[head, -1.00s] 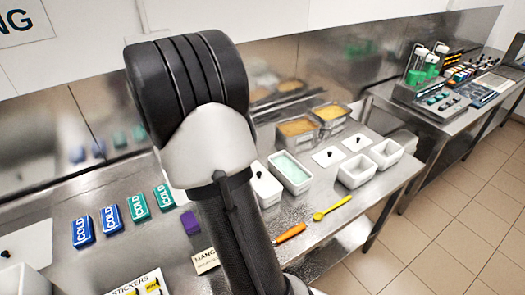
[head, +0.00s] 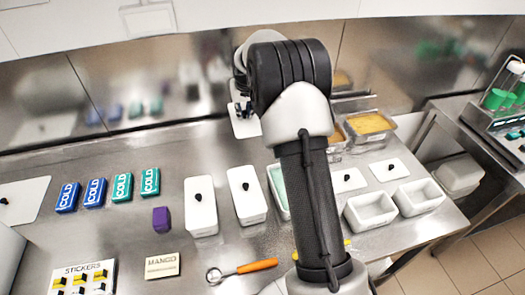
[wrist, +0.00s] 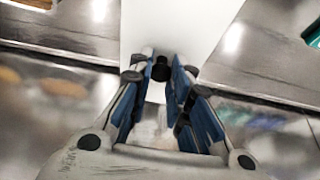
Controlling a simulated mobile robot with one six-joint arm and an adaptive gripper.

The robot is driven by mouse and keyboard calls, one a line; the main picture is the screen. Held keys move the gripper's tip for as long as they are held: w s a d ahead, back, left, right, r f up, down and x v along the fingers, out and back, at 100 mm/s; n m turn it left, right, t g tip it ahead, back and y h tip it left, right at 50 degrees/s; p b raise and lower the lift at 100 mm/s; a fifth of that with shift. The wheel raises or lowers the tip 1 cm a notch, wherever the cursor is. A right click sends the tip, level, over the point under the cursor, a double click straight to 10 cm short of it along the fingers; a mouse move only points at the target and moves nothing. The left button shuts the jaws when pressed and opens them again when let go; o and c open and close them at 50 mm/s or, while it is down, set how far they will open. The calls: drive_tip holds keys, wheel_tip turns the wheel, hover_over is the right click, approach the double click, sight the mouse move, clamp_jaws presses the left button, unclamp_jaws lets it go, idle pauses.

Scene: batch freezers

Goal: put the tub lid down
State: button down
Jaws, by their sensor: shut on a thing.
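My gripper (head: 241,108) is partly hidden behind my arm in the head view. In the wrist view my gripper (wrist: 160,85) has its blue-padded fingers shut on the black knob (wrist: 160,68) of a white tub lid (wrist: 190,28). The held lid (head: 245,126) shows below the gripper in the head view, apparently above the back of the steel counter. Two similar white lids with black knobs lie on the counter at right, the nearer one (head: 348,180) and the farther one (head: 388,170). An open tub of mint-green ice cream (head: 277,190) is partly hidden by my arm.
Two white tubs (head: 200,220) with lids stand left of the mint tub. Empty white tubs (head: 370,212) stand at right. Cold packs (head: 122,188), a purple block (head: 161,220), a mango sign (head: 162,265) and an orange-handled scoop (head: 250,267) lie on the counter. Bare steel shows between them.

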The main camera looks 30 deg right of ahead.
wheel_tip(320, 180, down, 20)
drive_tip(key=b, duration=0.4)
drive_tip(key=shift+a+r, duration=0.15)
drive_tip(key=shift+r, duration=0.1)
drive_tip(key=c, duration=1.9)
unclamp_jaws()
drive_tip(key=shift+f, duration=0.25)
drive_tip(key=shift+c, duration=0.2)
drive_tip(key=o, duration=0.5)
drive_tip(key=shift+c, duration=0.2)
drive_tip(key=shift+r, duration=0.1)
